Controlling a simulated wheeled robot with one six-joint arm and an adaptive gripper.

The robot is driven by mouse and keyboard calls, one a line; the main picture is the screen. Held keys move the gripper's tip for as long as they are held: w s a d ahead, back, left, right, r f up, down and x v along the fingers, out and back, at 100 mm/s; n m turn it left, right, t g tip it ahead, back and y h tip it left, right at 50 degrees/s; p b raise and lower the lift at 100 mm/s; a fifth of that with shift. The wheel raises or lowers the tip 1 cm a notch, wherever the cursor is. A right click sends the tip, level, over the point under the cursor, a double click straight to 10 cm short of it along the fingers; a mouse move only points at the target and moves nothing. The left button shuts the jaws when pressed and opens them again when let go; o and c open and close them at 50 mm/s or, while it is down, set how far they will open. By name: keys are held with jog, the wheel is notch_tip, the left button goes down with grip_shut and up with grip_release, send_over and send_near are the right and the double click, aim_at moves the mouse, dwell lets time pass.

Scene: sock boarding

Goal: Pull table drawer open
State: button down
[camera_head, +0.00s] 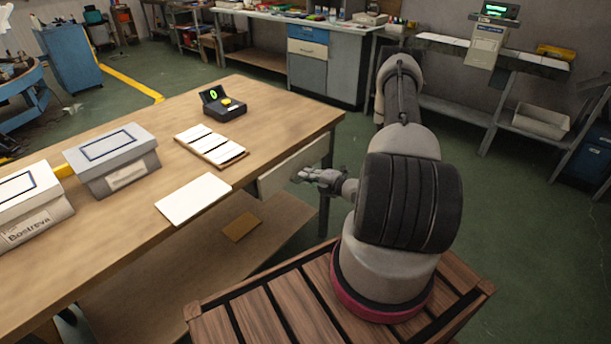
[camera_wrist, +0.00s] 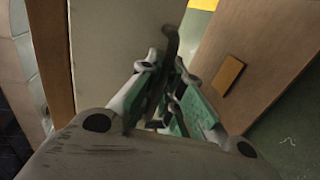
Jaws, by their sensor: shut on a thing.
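The table drawer (camera_head: 294,166) has a pale front under the right end of the wooden table. It looks a little out from the table edge, but I cannot tell how far. My gripper (camera_head: 309,175) is at the drawer front, shut on its handle. In the wrist view the pale drawer front (camera_wrist: 105,45) fills the upper left and middle. The dark handle (camera_wrist: 171,40) runs down between the green-padded fingers of my gripper (camera_wrist: 168,100). The fingers hide the handle's lower part.
A lower shelf (camera_head: 185,262) with a brown piece (camera_head: 241,227) lies below. Green floor (camera_head: 500,230) is open at right.

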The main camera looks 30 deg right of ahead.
jog(key=f+v, duration=0.2)
jog(key=v, duration=1)
jog(key=s+f+v, duration=0.1)
jog(key=f+v, duration=0.2)
jog(key=v, duration=0.9)
jog(key=shift+s+d, duration=0.25)
jog(key=shift+s, duration=0.15)
jog(key=c, duration=1.8)
grip_release()
jog(key=shift+c, duration=0.2)
jog(key=v, duration=1.2)
